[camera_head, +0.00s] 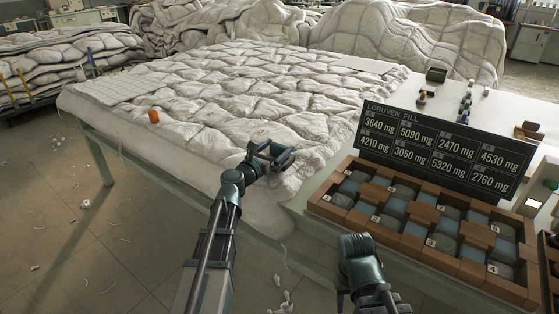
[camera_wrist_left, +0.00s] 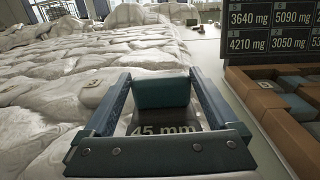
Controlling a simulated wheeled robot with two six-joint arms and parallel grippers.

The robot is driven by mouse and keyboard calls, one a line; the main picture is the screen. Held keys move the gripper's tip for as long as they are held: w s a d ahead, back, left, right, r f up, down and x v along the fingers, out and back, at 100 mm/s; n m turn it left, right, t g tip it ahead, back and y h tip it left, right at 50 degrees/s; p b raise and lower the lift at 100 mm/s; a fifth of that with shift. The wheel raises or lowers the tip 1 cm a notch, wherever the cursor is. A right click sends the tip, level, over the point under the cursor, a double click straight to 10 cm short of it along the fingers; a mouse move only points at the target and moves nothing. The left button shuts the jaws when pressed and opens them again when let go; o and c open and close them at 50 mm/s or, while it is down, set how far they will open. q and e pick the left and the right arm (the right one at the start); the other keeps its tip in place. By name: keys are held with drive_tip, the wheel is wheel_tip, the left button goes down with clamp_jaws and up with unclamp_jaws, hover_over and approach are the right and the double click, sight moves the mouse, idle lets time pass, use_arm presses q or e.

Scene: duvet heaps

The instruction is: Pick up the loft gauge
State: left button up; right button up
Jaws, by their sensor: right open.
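The loft gauge, a teal block with a dark lower part reading "45 mm" (camera_wrist_left: 162,92), sits between the fingers of my left gripper (camera_wrist_left: 162,82) in the left wrist view. The fingertips lie against its two sides, and no clear gap shows. In the head view my left gripper (camera_head: 272,152) is at the near right edge of the quilted white duvet (camera_head: 230,90), low over it. I cannot tell whether the gauge touches the duvet. My right gripper (camera_head: 360,252) is open and empty, in front of the wooden compartment tray.
A dark board of mg figures (camera_head: 445,150) stands behind the wooden tray (camera_head: 350,222) with grey and blue blocks. An orange cylinder (camera_head: 154,116) is at the duvet's left edge. Small items, including a dark box (camera_head: 436,75), stand at the back right. Duvet heaps (camera_head: 410,40) lie behind.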

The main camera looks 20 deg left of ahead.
use_arm(q)
clamp_jaws()
drive_tip(key=shift+r, duration=0.1)
use_arm(e)
drive_tip(key=shift+r, duration=0.1)
